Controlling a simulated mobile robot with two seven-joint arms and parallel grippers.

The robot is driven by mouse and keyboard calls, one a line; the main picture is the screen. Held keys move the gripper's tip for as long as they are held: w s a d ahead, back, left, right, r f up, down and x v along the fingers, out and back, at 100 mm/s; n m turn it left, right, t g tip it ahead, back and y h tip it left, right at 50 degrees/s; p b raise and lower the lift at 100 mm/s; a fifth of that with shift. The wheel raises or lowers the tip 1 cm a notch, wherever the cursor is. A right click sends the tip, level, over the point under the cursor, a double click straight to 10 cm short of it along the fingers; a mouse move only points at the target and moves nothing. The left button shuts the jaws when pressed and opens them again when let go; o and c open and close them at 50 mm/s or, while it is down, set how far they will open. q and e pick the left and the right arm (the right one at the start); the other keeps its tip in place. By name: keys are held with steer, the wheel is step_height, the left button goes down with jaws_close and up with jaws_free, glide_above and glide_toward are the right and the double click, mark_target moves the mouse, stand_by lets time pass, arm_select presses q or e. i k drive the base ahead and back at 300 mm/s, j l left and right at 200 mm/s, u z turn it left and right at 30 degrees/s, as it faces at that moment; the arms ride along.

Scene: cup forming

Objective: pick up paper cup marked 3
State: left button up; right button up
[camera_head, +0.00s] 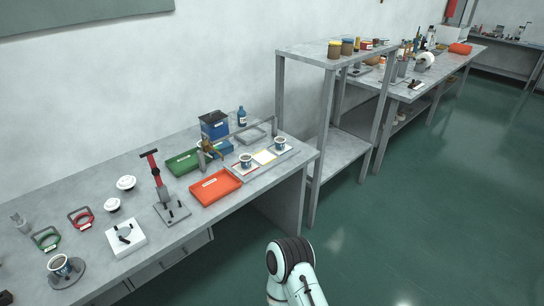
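Three paper cups with dark printed bands stand upright on the grey workbench (130,222). One paper cup (59,264) stands on a round grey base (70,279) at the near left. A second paper cup (246,160) and a third paper cup (280,144) stand at the bench's right end, on a pale board with coloured patches (264,157). The marks on the cups are too small to read, so I cannot tell which is 3. Neither of my grippers is in view; only a part of my own arm shows at the bottom.
An orange-red tray (215,187), a green tray (183,162) and a red-handled press (155,175) stand near the cups. A blue box (214,125) is behind. A tall grey shelf (336,142) stands to the right. The green floor (400,230) is clear.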

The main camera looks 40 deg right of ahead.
mark_target(280, 144)
steer(key=l, duration=1.8)
steer(key=k+l, duration=0.1)
steer(key=l, duration=1.7)
